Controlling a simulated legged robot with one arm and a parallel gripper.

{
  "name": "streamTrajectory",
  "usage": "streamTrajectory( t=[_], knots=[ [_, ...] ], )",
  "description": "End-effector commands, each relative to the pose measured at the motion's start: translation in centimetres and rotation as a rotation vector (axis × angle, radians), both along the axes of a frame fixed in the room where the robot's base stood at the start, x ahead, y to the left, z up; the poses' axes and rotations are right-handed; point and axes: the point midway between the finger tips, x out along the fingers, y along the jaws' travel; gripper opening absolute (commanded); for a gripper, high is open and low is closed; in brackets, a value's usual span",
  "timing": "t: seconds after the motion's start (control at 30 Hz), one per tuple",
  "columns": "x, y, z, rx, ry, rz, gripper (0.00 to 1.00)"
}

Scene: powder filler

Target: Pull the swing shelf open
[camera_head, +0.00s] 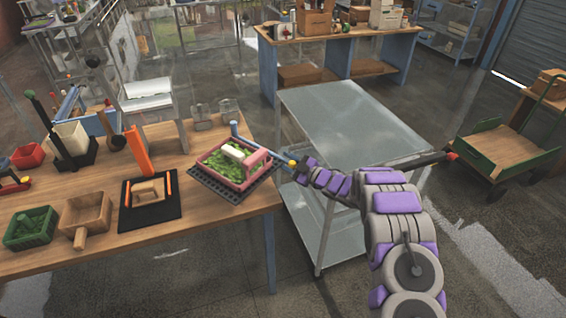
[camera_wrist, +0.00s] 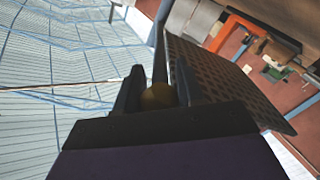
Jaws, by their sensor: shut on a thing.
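The swing shelf looks to be the dark perforated plate (camera_head: 205,188) at the right end of the wooden bench, under a pink-rimmed tray (camera_head: 226,172) of green pieces. A blue bar (camera_head: 262,149) runs along its back right side to a yellow knob (camera_head: 292,164). My gripper (camera_head: 297,165) is at that knob, just past the bench edge. In the wrist view, the fingers of my gripper (camera_wrist: 157,92) are closed around the round knob (camera_wrist: 157,97), and the perforated plate (camera_wrist: 215,85) extends to the right. How the shelf is hinged is not clear.
The wooden bench (camera_head: 185,238) holds an orange-handled tool on a black mat (camera_head: 150,208), a wooden box (camera_head: 85,215) and a green basket (camera_head: 30,228). A grey metal table (camera_head: 350,120) stands behind my arm. A green cart (camera_head: 505,150) is at right. Floor in front is clear.

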Motion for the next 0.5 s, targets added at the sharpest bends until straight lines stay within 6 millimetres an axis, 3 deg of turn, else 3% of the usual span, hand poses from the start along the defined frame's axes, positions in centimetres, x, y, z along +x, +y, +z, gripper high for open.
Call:
streamTrajectory(
  t=[0.5],
  knots=[
    [0.99,-0.96,-0.55,-0.005,0.01,0.046,0.0]
  ],
)
